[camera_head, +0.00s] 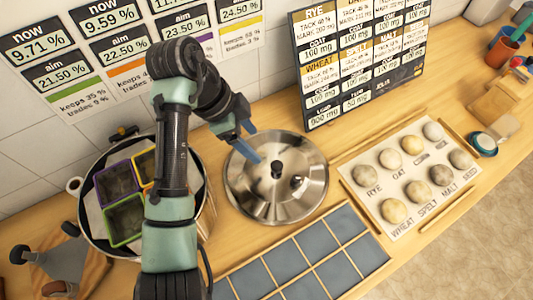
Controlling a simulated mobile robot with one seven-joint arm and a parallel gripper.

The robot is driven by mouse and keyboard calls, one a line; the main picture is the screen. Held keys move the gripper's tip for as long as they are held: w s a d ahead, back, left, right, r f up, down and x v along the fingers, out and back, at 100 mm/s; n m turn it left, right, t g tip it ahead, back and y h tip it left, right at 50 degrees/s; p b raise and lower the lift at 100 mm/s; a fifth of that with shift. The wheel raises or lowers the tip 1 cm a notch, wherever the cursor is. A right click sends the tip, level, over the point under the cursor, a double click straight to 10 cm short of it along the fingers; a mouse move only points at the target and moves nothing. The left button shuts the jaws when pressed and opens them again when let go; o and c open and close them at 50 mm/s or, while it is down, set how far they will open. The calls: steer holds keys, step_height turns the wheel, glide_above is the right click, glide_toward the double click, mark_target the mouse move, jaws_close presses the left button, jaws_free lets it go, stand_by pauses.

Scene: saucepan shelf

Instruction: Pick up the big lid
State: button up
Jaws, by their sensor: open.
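The big lid (257,200) is a round, shiny steel disc lying on the wooden counter in the middle of the view. A black knob (277,170) stands up at its centre. My gripper (250,142) is above the lid's back left part, up and to the left of the knob. Its blue fingers are spread apart with nothing between them. My arm reaches up from the bottom and bends over toward the lid, hiding part of the large pot. I cannot tell how high the fingers are above the lid.
A large pot (75,186) holding coloured square containers (117,183) stands left. A blue tiled panel (287,261) lies in front of the lid. A tray of round doughs (368,178) lies right. A sign board (310,110) stands behind. Bare counter (297,143) shows between lid and board.

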glide_above(276, 165)
steer(key=s+a, duration=0.1)
steer(key=a, duration=0.2)
steer(key=f, duration=0.4)
steer(key=f+p, duration=0.1)
steer(key=f, duration=0.1)
steer(key=shift+d, duration=0.25)
steer(key=shift+w+p+x, duration=0.15)
steer(key=shift+p+x, duration=0.15)
steer(key=shift+x, duration=1.15)
steer(key=shift+w+p+x, duration=0.1)
steer(key=shift+p+x, duration=0.2)
steer(key=shift+x, duration=1.15)
steer(key=shift+a, duration=0.1)
jaws_close()
